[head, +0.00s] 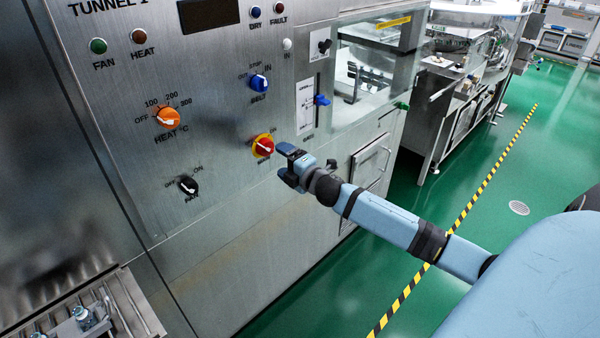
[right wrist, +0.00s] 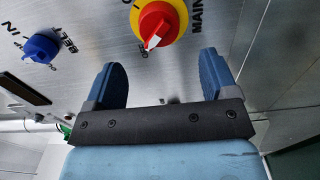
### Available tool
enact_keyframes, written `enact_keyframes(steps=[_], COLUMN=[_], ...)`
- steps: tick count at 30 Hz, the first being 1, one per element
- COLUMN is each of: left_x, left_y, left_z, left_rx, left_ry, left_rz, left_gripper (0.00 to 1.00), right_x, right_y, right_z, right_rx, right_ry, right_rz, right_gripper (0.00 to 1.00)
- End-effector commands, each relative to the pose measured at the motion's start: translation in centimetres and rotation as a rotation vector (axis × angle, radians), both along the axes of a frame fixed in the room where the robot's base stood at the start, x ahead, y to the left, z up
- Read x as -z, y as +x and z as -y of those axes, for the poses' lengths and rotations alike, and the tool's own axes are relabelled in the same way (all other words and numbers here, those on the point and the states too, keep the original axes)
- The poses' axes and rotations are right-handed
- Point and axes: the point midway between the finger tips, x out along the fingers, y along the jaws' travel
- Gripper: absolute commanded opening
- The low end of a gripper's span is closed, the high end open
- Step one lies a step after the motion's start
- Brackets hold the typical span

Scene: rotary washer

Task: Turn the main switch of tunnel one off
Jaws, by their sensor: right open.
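The main switch is a red knob on a yellow round plate (head: 263,146), on the steel front of the tunnel one panel. In the right wrist view, the knob (right wrist: 153,24) carries a white pointer toward the lower left, near small lettering that I cannot read surely. My right gripper (head: 284,166) is open and empty, just right of and below the switch in the head view. In the right wrist view its two blue fingers (right wrist: 160,66) stand apart, with the knob beyond their tips and not between them. My left gripper is out of view.
Near the switch are the blue belt knob (head: 259,82), the orange heat knob (head: 167,117), a black knob (head: 188,185) and a blue slide lever (head: 322,100). Rollers (head: 120,302) lie at lower left. Green floor (head: 480,205) is free at right.

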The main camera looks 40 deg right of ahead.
Motion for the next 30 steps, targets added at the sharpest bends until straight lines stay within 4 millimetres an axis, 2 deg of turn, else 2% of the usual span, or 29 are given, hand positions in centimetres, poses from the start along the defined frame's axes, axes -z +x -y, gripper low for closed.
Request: enact_keyframes(steps=[1,6,12,30], left_x=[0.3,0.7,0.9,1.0], left_y=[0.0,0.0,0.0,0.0], left_z=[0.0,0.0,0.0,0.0], left_rx=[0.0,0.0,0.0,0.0], left_ry=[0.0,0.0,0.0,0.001], left_rz=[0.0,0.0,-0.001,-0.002], left_gripper=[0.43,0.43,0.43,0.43], right_x=[0.3,0.2,0.1,0.0], right_y=[-1.3,-4.3,-6.4,-6.8], right_z=[0.1,0.3,0.5,0.5], right_rx=[-0.002,0.0,0.0,0.0], right_ry=[-0.001,-0.001,-0.001,-0.001], right_rz=[-0.002,-0.002,-0.001,0.0], right_gripper=[0.79,0.79,0.79,0.79])
